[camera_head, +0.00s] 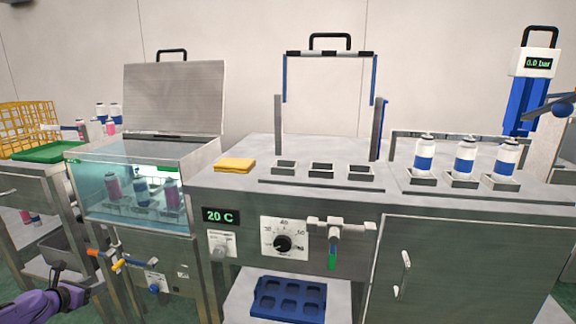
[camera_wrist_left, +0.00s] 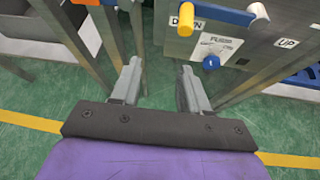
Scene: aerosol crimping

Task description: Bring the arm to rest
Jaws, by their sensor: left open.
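My left arm, in purple, comes in at the lower left of the head view. Its gripper (camera_head: 56,268) is low, in front of the left side table and to the left of the water bath's controls. In the left wrist view the two grey fingers of my left gripper (camera_wrist_left: 160,78) are apart, with nothing between them. Green floor shows below them. A control panel (camera_wrist_left: 228,50) with a yellow lever, a blue knob and the labels DOWN and UP is ahead, apart from the fingers. My right gripper is not in view.
The glass-walled water bath (camera_head: 110,200) holds several cans, its lid raised. The steel bench (camera_head: 235,178) carries a yellow cloth (camera_head: 234,165) and three white-and-blue cans in holders. A blue tray (camera_head: 289,298) lies on a lower shelf. A yellow basket (camera_head: 28,122) stands far left.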

